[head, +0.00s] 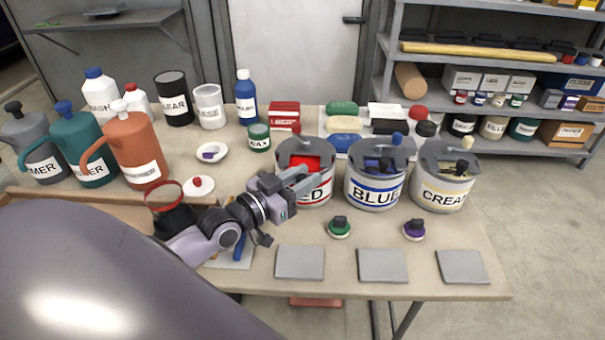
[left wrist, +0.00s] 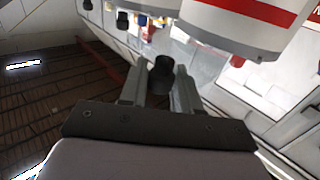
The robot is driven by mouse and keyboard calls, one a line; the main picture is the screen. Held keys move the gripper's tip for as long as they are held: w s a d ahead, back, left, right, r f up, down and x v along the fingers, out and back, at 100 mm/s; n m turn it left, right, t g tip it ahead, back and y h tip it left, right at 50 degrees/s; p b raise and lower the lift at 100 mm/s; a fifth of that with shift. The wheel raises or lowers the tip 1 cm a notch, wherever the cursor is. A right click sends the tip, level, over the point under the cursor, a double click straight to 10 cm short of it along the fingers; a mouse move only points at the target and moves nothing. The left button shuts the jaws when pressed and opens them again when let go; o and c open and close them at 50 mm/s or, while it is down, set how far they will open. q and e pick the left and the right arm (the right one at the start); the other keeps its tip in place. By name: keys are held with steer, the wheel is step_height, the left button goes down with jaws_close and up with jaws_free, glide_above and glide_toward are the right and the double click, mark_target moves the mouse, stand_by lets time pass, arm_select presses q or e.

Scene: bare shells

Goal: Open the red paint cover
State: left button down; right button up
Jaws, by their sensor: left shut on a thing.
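The red paint can (head: 318,197) stands on the table, white with a red band and a partly covered "RED" label. Its grey top (head: 290,147) shows a bright red area (head: 307,163) inside. My left gripper (head: 312,177) reaches over the can's near side from the left, its fingers at the rim. In the left wrist view, its fingers are shut on a black knob (left wrist: 161,72). The red-banded can shows there too, at the upper right (left wrist: 240,25). Whether the knob is still joined to the red cover is hidden. My right gripper is not in view.
The blue can (head: 375,197) and cream can (head: 440,197) stand close on the right. Green (head: 339,229) and purple (head: 414,231) knobbed pieces and grey square plates (head: 382,266) lie in front. Jugs (head: 140,150) and bottles stand at the left. A wax jar (head: 259,137) is behind the gripper.

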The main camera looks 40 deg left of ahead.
arm_select(q)
steer(key=c, duration=1)
jaws_free()
steer(key=shift+r, duration=0.1)
steer(key=shift+o, duration=0.2)
steer(key=shift+a, duration=0.1)
steer(key=v, duration=0.7)
steer(key=shift+s, duration=0.1)
